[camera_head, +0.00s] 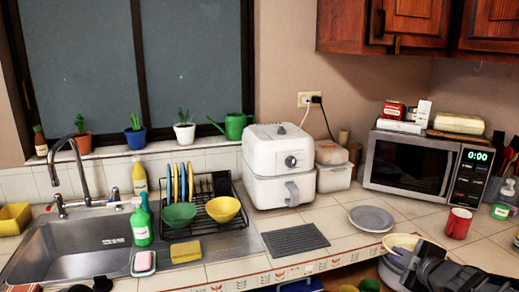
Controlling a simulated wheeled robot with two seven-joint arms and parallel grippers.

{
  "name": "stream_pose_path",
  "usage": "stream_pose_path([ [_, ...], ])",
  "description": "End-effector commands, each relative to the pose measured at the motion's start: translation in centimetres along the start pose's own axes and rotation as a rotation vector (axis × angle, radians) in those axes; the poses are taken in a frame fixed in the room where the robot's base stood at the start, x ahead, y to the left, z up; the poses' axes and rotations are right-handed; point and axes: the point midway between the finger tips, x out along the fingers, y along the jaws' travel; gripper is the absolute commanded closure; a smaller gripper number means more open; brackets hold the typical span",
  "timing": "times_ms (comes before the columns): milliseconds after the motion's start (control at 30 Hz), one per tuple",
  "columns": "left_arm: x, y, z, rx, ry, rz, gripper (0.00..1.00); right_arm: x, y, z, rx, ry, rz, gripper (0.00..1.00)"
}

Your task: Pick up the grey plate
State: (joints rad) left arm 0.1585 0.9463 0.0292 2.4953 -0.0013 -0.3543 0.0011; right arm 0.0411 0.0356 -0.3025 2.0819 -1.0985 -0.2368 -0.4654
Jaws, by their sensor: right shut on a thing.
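The grey plate (371,219) lies flat on the tiled counter, in front of the microwave and left of the red mug. My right gripper (412,254) comes in from the lower right, below and right of the plate and apart from it. It is shut on a pale yellow bowl (401,242) near the counter's front edge. My arm partly hides the contact. Small dark parts at the bottom left edge may be my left gripper (102,284); its jaws cannot be made out.
A red mug (458,223) stands right of the plate, and the microwave (411,163) behind it. A white air fryer (279,165) and dark ribbed mat (295,240) are to the left. The dish rack (205,205) with bowls stands beside the sink (85,240).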

Motion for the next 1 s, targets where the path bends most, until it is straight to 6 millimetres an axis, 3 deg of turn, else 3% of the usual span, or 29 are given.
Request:
stream_pose_path([
  [400,0.0,0.0,0.0,0.000,0.000,0.000,1.00,2.3,-4.0,-2.2,0.030,-0.055,0.028,1.00],
  [467,0.0,0.0,0.0,0.000,0.000,0.000,1.00,2.8,-5.3,-2.6,0.037,-0.069,0.033,1.00],
  [700,0.0,0.0,0.0,0.000,0.000,0.000,1.00,4.4,-13.5,-6.2,0.044,-0.097,0.049,1.00],
  [833,0.0,0.0,0.0,0.000,0.000,0.000,1.00,4.7,-15.1,-8.5,0.024,-0.052,0.031,1.00],
  [1000,0.0,0.0,0.0,0.000,0.000,0.000,1.00,4.7,-15.3,-9.5,0.018,-0.036,0.024,1.00],
])
